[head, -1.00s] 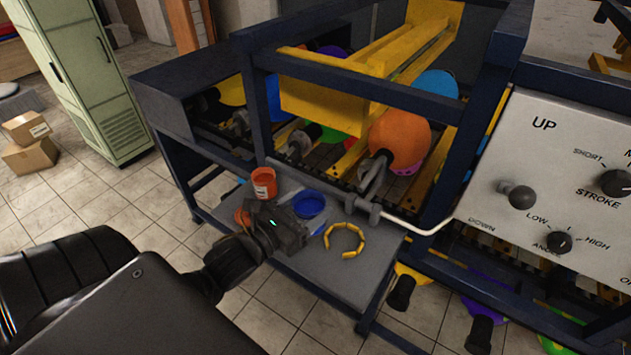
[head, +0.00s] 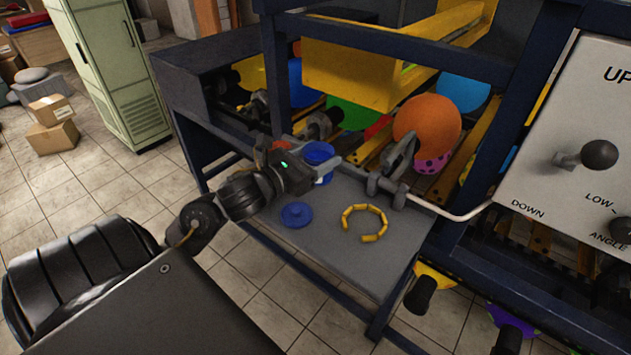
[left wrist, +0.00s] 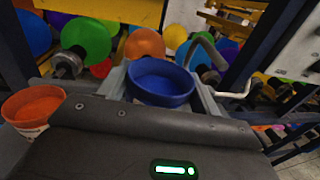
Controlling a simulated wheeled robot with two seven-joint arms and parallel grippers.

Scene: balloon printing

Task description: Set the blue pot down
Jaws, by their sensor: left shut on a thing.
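The blue pot (head: 319,152) is between the fingers of my left gripper (head: 328,168), over the back part of the small grey table (head: 330,255). In the left wrist view the blue pot (left wrist: 161,78) is upright and open at the top, with a finger on each side. I cannot tell whether its base touches the table. A blue lid with a knob (head: 297,214) lies on the table in front of the gripper. My right gripper is out of view.
An orange pot (left wrist: 33,106) stands left of the gripper in the left wrist view. A ring of yellow pieces (head: 364,223) lies on the table. The machine's dark blue frame and grey clamp (head: 395,168) are close behind. The table's front is clear.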

